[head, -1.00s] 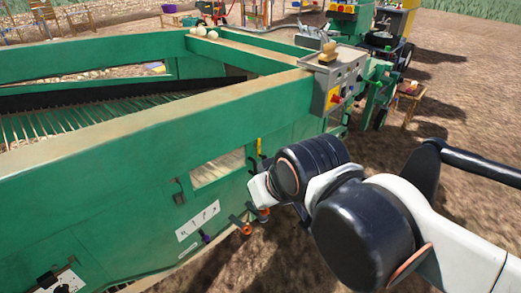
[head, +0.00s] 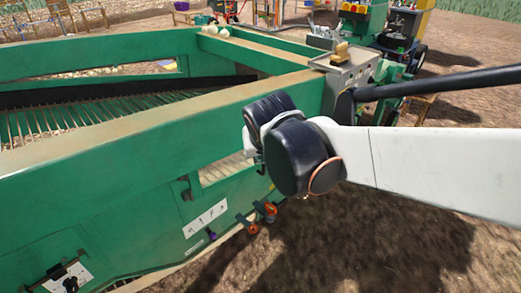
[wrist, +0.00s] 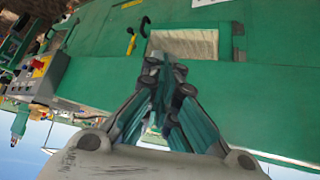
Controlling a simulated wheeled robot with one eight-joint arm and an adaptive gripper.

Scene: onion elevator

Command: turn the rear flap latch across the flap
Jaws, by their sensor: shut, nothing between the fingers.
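The green machine side wall (head: 110,222) fills the left of the head view. A dark lever on a white plate (head: 68,275) sits low at the left. A small dark catch (head: 185,190) sits beside a pale window opening (head: 215,171). I cannot tell which is the rear flap latch. In the wrist view the opening (wrist: 185,43) has a dark fitting (wrist: 238,42) at its right, with a black hook (wrist: 145,25) and yellow handle (wrist: 131,43) to its left. My gripper (wrist: 168,68) is shut and empty in front of the opening; my arm hides its fingers in the head view.
Orange knobs (head: 251,225) stick out below the opening, near a white arrow label (head: 205,218). Bare soil (head: 400,235) is free at the lower right.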

